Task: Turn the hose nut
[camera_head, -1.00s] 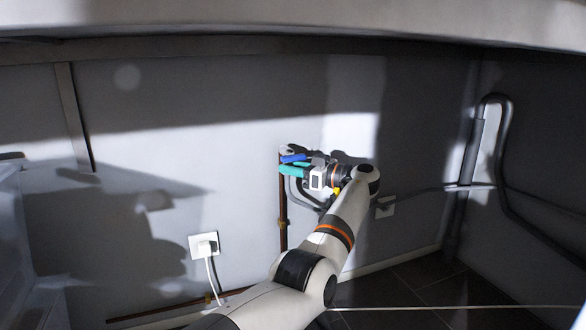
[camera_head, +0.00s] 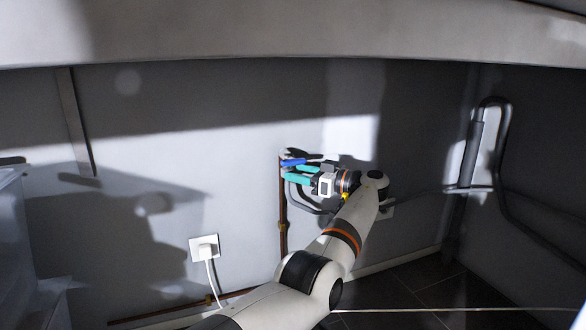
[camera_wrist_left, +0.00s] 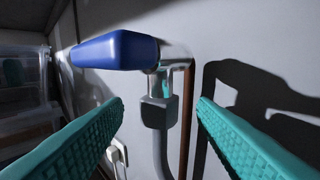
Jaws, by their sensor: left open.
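The hose nut (camera_wrist_left: 158,112) is a dark grey collar under a metal tap (camera_wrist_left: 176,56) in the left wrist view, with a grey hose (camera_wrist_left: 160,150) hanging below it. The tap has a blue handle (camera_wrist_left: 115,50) pointing left; the handle also shows in the head view (camera_head: 292,162). My left gripper (camera_wrist_left: 161,105) is open, its teal ridged fingers on either side of the nut in the picture, with visible gaps. I cannot tell whether the fingertips reach the nut's depth. In the head view the left gripper (camera_head: 294,172) is just below the blue handle and hides the nut. My right gripper is not in view.
A copper pipe (camera_head: 283,215) runs down the wall beside the tap. A white socket with a plug (camera_head: 205,247) is at lower left. A large curved grey pipe (camera_head: 500,150) is at right. A pale edge (camera_head: 300,35) overhangs the top.

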